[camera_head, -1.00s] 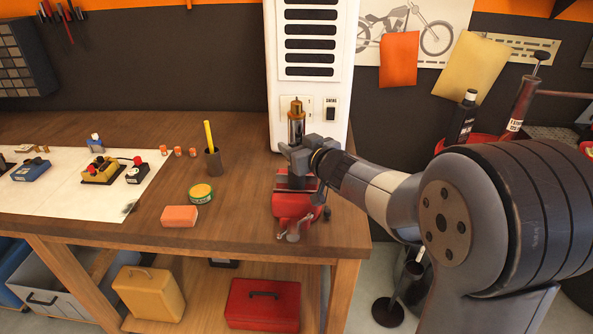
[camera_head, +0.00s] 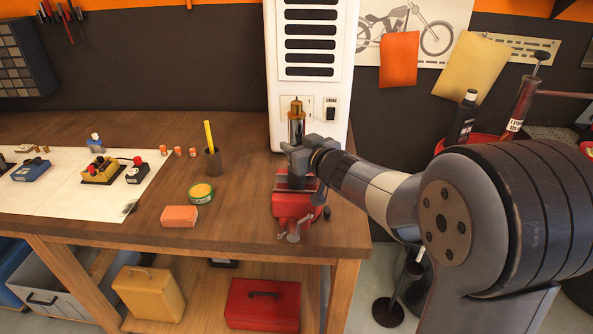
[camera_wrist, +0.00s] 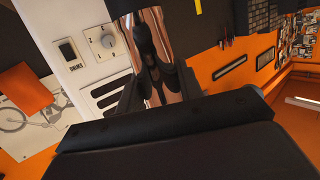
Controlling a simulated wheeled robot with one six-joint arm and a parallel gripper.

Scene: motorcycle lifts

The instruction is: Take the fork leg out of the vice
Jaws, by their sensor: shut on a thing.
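The fork leg (camera_head: 296,127) stands upright at the right end of the workbench, its gold and dark upper part showing above my gripper (camera_head: 290,151). My gripper is shut on the fork leg from the right side. The red vice (camera_head: 294,207) is at the bench's front right corner, and the dark lower part of the leg reaches down to its jaws. I cannot tell how firmly the jaws hold it. In the wrist view the shiny copper-coloured leg (camera_wrist: 171,50) is between my gripper's dark fingers (camera_wrist: 155,75).
A white cabinet (camera_head: 310,60) with vents stands close behind the leg. A cup with a yellow stick (camera_head: 213,160), a green tin (camera_head: 201,193) and an orange block (camera_head: 180,216) lie to the left. A red tray with bottles (camera_head: 450,142) is at the right.

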